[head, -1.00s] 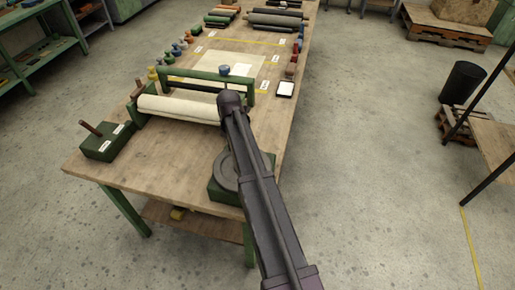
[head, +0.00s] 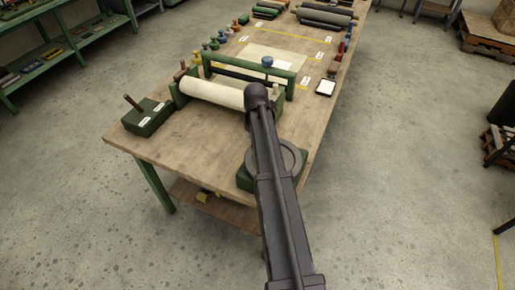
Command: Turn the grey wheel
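The grey wheel (head: 290,158) lies flat on a green block (head: 244,180) at the near right corner of the wooden table (head: 190,150). My arm crosses in front of it and hides its middle. My arm reaches from the bottom of the head view over the wheel towards the white roll. My gripper is not visible; the far end of the arm that shows is a dark rounded joint.
A white roll (head: 215,93) in a green frame (head: 228,62) stands behind the wheel. A green block with a lever (head: 146,117) is at the left corner. Small coloured knobs line the table's left side.

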